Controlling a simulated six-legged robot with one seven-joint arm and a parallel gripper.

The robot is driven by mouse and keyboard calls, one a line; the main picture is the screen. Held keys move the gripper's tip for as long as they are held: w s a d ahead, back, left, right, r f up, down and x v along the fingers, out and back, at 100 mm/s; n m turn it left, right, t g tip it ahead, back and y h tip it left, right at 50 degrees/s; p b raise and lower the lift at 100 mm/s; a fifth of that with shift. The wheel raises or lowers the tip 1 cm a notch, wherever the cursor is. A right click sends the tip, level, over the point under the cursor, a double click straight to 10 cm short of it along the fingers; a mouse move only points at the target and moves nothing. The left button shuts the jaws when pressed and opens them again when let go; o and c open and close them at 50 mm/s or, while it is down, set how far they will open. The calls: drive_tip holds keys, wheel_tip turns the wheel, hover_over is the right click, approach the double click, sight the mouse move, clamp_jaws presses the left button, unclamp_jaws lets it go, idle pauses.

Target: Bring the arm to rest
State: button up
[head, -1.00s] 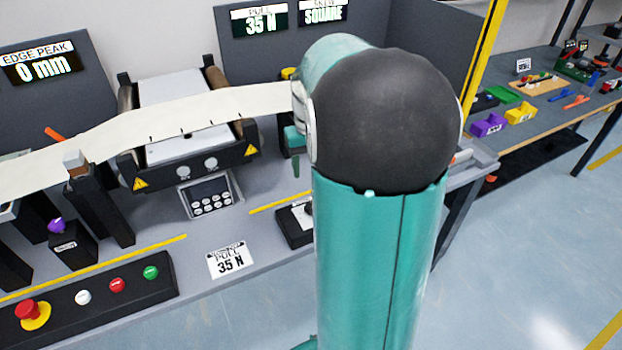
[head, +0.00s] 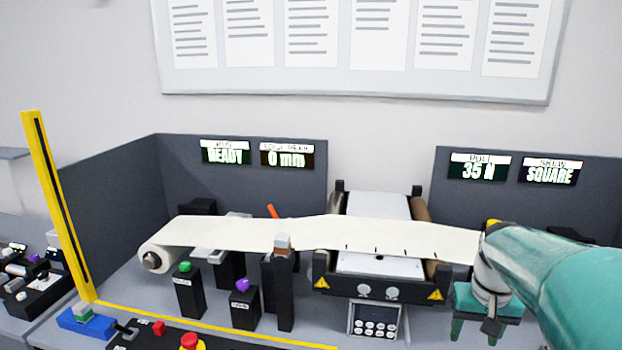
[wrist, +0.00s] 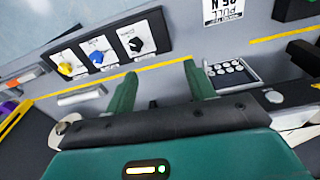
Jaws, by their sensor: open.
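My gripper (head: 484,328) shows at the right of the head view, at the end of my teal arm, with its two green fingers pointing down. In the wrist view its fingers (wrist: 160,88) stand well apart with nothing between them. The gripper is open and empty. It is in front of the right end of the white belt (head: 390,236) in the head view; whether they touch I cannot tell. Below the gripper, the wrist view shows the grey bench top (wrist: 165,85).
A box with yellow, blue and black knobs (wrist: 97,58) and a keypad (wrist: 226,72) are near the fingers in the wrist view. A small conveyor (head: 375,290) stands at centre. Black posts (head: 279,290) rise left of it. A yellow upright (head: 58,205) stands at far left.

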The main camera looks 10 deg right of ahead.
drive_tip(key=s+a+r+n+t, duration=0.1)
drive_tip(key=s+a, duration=0.4)
drive_tip(key=a, duration=0.5)
drive_tip(key=s+a+r+n+t, duration=0.2)
drive_tip(key=s+a, duration=0.4)
drive_tip(key=a, duration=0.4)
drive_tip(key=shift+r+n+t+y, duration=0.15)
drive_tip(key=shift+n+t+y, duration=0.15)
drive_tip(key=shift+n+t, duration=0.35)
